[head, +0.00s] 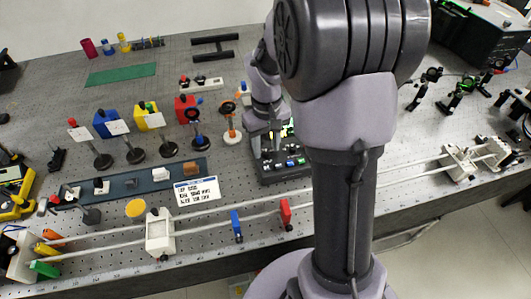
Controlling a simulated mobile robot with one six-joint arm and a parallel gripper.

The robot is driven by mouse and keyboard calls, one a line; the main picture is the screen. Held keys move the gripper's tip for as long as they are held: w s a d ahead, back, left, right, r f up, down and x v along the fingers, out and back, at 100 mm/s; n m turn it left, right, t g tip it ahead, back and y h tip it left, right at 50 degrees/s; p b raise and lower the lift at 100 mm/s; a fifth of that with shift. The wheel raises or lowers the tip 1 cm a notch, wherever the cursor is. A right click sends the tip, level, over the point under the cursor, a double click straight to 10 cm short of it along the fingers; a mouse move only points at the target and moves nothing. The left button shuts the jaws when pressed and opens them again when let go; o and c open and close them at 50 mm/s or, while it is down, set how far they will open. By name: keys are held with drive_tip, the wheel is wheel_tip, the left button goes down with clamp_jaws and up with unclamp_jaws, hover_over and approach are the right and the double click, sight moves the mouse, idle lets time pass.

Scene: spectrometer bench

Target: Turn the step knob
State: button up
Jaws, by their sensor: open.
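A dark control box (268,177) with a small lit screen, knobs and buttons stands on the bench in the middle, just left of my arm's column. The step knob cannot be told apart from the other small controls on its front. My gripper (267,135) points down over the back part of this box and is open. It hides part of the box, and the fingertips are too small to show whether they touch anything. My arm's column hides what lies to the right of the box.
A white rail (410,182) runs along the bench front, with a white block (160,233), a blue holder (236,226) and a red holder (286,214). A printed card (197,190) lies left of the box. Optics on posts, such as an orange-ringed one (231,124), stand behind it.

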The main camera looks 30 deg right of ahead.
drive_tip(key=shift+f, duration=0.65)
clamp_jaws()
